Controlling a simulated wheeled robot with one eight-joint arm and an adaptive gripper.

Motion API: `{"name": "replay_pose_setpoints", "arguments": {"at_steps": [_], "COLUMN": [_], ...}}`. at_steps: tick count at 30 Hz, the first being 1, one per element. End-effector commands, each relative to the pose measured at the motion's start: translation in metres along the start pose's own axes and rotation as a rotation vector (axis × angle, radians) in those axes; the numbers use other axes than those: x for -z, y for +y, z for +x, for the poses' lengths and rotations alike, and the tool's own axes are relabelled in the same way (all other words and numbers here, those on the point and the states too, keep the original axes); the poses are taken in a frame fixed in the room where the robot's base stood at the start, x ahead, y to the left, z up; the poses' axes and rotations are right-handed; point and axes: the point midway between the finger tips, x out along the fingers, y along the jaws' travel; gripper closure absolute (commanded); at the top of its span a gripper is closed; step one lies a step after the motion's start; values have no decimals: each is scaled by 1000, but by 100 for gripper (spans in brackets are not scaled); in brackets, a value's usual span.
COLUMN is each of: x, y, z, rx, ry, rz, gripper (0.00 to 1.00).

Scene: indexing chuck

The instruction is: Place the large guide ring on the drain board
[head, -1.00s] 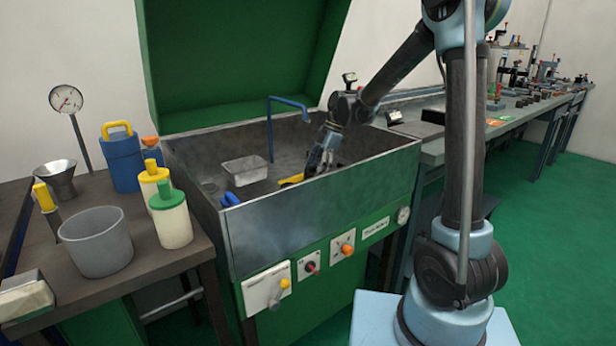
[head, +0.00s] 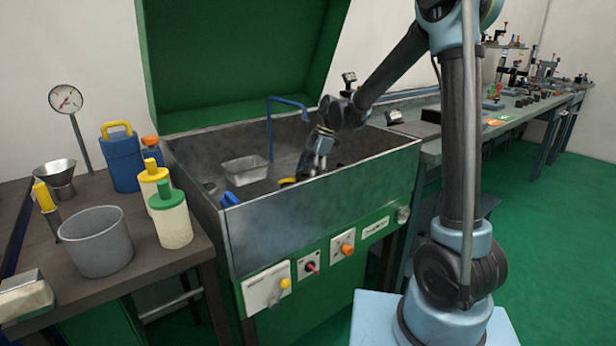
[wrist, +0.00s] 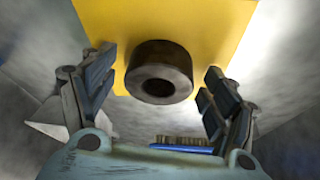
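A thick dark ring (wrist: 158,72), which looks like the guide ring, shows in the wrist view against a flat yellow board (wrist: 205,22). I cannot tell for certain whether it rests on this board, which may be the drain board. My gripper (wrist: 160,85) is open, with one finger on each side of the ring and a visible gap to both. In the head view my gripper (head: 316,172) is low inside the metal wash tank (head: 320,208), beside a small yellow patch (head: 287,181) partly covered by something dark. The ring is too small there to make out clearly.
A metal tray (head: 245,168), a blue bent spout (head: 270,125) and a blue item (head: 230,199) are in the tank. A brush with a blue handle (wrist: 185,148) lies near my gripper. The tank's front wall and raised green lid (head: 235,60) bound the space.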

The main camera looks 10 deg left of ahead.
Motion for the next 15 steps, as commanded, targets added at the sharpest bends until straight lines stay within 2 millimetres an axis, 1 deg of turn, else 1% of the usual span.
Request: {"name": "replay_pose_setpoints", "arguments": {"at_steps": [5,8,11,15], "x": [0,0,0,0], "y": [0,0,0,0], "z": [-1,-6,-17,-42], "rx": [0,0,0,0], "ry": [0,0,0,0], "rz": [0,0,1,1], "gripper": [21,21,21,21]}}
